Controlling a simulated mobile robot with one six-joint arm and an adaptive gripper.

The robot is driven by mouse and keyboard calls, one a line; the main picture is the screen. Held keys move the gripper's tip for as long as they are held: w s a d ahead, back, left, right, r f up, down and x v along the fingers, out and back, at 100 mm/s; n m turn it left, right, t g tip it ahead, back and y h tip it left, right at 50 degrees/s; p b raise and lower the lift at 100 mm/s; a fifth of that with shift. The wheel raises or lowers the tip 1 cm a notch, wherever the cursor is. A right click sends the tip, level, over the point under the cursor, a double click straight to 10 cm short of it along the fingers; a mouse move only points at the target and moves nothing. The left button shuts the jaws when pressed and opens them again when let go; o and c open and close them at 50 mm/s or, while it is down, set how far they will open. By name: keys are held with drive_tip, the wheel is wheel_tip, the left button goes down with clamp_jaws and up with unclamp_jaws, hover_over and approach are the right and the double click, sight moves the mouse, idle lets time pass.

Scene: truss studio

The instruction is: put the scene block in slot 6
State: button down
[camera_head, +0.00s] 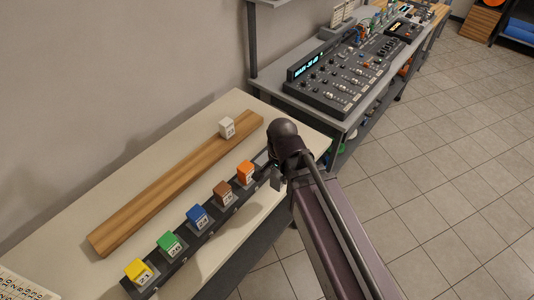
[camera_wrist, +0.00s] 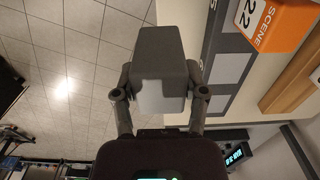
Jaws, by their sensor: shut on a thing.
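My gripper (camera_wrist: 160,76) is shut on a dark grey block (camera_wrist: 160,52) with a paler lower face, between its two fingers in the wrist view. No label shows on this block. In the head view my gripper (camera_head: 276,176) is beside the far end of the dark slotted rail (camera_head: 212,225), mostly hidden by my arm. A pale slot face (camera_head: 262,158) shows at that far end. The orange block (camera_head: 245,172) sits in the rail just nearer; in the wrist view the orange block (camera_wrist: 277,24) reads "SCENE" and 22.
Brown (camera_head: 223,193), blue (camera_head: 198,217), green (camera_head: 170,243) and yellow (camera_head: 140,270) blocks sit along the rail. A white block (camera_head: 227,128) stands on the wooden plank (camera_head: 170,190) behind. A mixing console (camera_head: 340,80) stands on the grey bench beyond. Tiled floor at right is open.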

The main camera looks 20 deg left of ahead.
drive_tip(key=w+a, duration=0.2)
drive_tip(key=w, duration=0.1)
drive_tip(key=w+a, duration=0.2)
drive_tip(key=w, duration=0.2)
drive_tip(key=w+a+f+b, duration=0.1)
drive_tip(key=w+a, duration=0.2)
drive_tip(key=w, duration=0.1)
drive_tip(key=shift+f, duration=0.1)
drive_tip(key=shift+w+a, duration=0.15)
drive_tip(key=shift+w+a, duration=0.15)
drive_tip(key=shift+w, duration=0.05)
drive_tip(key=shift+w+a+f+b, duration=0.15)
drive_tip(key=shift+w+f+b, duration=0.1)
drive_tip(key=shift+f+b, duration=1.6)
drive_tip(key=shift+b, duration=0.05)
drive_tip(key=shift+f, duration=0.15)
drive_tip(key=shift+c, duration=0.7)
unclamp_jaws()
drive_tip(key=shift+r, duration=0.2)
